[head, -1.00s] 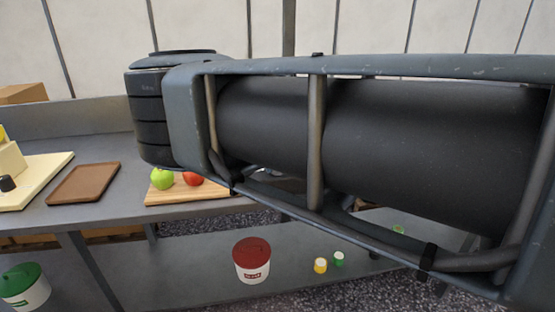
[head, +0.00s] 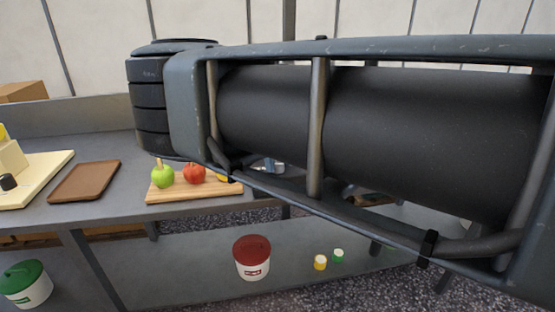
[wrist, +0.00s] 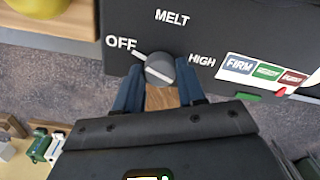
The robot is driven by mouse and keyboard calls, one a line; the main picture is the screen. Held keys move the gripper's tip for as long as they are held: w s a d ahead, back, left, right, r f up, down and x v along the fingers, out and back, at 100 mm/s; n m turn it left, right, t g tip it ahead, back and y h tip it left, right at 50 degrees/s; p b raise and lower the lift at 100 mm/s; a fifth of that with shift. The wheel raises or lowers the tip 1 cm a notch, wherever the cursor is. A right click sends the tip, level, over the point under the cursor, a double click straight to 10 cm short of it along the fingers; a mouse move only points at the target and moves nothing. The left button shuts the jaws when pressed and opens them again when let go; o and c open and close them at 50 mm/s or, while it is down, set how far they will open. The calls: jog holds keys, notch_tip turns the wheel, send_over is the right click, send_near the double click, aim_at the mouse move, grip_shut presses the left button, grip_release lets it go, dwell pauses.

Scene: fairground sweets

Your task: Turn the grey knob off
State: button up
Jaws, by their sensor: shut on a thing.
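The grey knob (wrist: 160,69) sits on a dark panel (wrist: 205,18) in the wrist view. The panel carries the white words OFF, MELT and HIGH. A pale pointer line on the knob points up and left, toward OFF. My gripper (wrist: 160,78) is shut on the knob, with one blue-grey finger on each side of it. In the head view my arm hides the knob, the panel and my gripper.
FIRM and other coloured labels (wrist: 262,72) are right of the knob. In the head view, a wooden board (head: 195,192) holds apples beside a brown tray (head: 85,181). A red-lidded tub (head: 252,258) stands on the lower shelf.

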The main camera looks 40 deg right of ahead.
jog(key=o, duration=1.1)
jog(key=shift+c, duration=0.2)
jog(key=shift+r+b, duration=0.35)
jog(key=shift+r, duration=3.6)
